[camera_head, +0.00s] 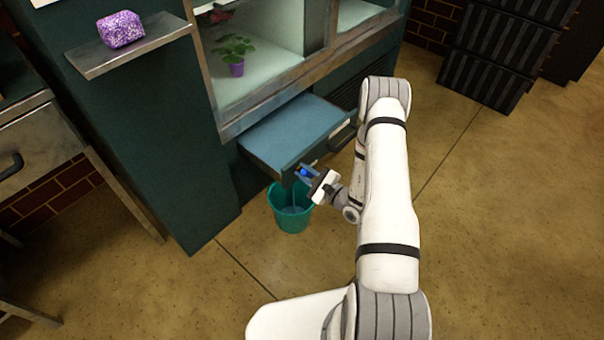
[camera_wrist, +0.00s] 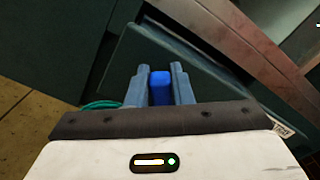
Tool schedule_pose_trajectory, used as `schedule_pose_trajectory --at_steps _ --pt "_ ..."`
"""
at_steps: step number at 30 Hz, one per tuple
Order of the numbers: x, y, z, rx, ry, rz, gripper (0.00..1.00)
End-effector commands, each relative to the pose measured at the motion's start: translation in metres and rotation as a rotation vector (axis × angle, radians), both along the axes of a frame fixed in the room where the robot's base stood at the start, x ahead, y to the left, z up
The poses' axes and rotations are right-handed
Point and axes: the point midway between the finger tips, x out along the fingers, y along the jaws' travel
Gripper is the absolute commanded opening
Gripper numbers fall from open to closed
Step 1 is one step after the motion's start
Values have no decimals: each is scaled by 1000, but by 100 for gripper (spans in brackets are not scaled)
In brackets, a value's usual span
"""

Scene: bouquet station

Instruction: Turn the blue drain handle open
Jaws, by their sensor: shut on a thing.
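The blue drain handle (camera_wrist: 160,88) is between the two fingers of my gripper (camera_wrist: 160,84) in the wrist view. The fingers are shut on it. In the head view the blue handle (camera_head: 304,173) shows small at the front of the pulled-out drawer (camera_head: 290,132), with my gripper (camera_head: 307,174) at it. A teal bucket (camera_head: 290,214) stands on the floor below the handle. The tap body behind the handle is hidden by my gripper.
A green cabinet (camera_head: 140,130) with a glass case holds a potted plant (camera_head: 236,58). A purple speckled block (camera_head: 121,29) sits on a metal shelf (camera_head: 135,55). Black crates (camera_head: 500,50) stand at the back right. The floor (camera_head: 480,210) to the right is clear.

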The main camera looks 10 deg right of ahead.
Motion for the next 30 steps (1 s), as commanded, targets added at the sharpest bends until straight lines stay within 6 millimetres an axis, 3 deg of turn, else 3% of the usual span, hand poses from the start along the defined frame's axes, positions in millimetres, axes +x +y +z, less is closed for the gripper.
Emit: schedule_pose_trajectory --at_steps 18,30 --pt "-7 9 -18 -468 -332 4 0" --pt "-8 11 -24 -691 -495 5 0"
